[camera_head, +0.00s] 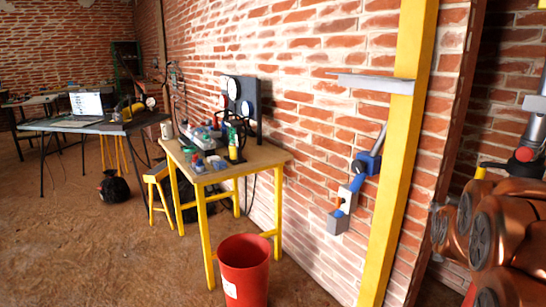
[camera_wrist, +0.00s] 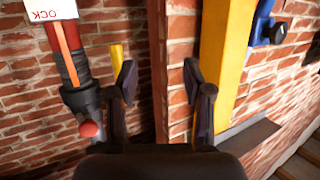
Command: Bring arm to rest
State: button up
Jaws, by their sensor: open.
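My gripper (camera_wrist: 160,85) is open and empty in the wrist view. Its two dark fingers stand apart, with brick wall and a wall edge showing between them. I cannot make out the gripper or its fingers clearly in the head view. In the wrist view, a red tube (camera_wrist: 62,42) with a white label, a dark collar and a red knob (camera_wrist: 89,129) is left of the fingers. A yellow bar (camera_wrist: 117,60) shows beside the left finger. I cannot tell whether anything touches the gripper.
A yellow post (camera_head: 402,140) with a grey ledge (camera_head: 372,83) stands at the brick wall, beside a blue wall fixture (camera_head: 366,163). A workbench (camera_head: 262,157) and a red bucket (camera_head: 243,270) stand mid-picture. Floor at left is partly open.

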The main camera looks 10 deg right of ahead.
jog(key=s+a+f+n+g+y, duration=0.1)
jog(key=s+a+f+g+y, duration=0.2)
jog(key=a, duration=0.5)
jog(key=s+a+f+n+g+y, duration=0.1)
jog(key=s+a+f+n+y, duration=0.15)
jog(key=a+f, duration=0.35)
jog(key=s+a+f+g+y, duration=0.2)
jog(key=s+a+f, duration=0.15)
jog(key=a, duration=0.55)
jog(key=s+a+f+n+g+y, duration=0.15)
jog(key=s+a+g, duration=0.35)
jog(key=s, duration=0.8)
jog(key=s+a+f+n+g, duration=0.15)
jog(key=s+a+g, duration=0.4)
jog(key=s, duration=0.85)
notch_tip(320, 180, up, 24)
jog(key=a+t+p, duration=0.1)
jog(key=t+p, duration=0.1)
jog(key=p, duration=2)
jog(key=shift+s+a+n+t, duration=0.3)
jog(key=shift+s+n+t, duration=0.05)
jog(key=shift+s+n, duration=0.1)
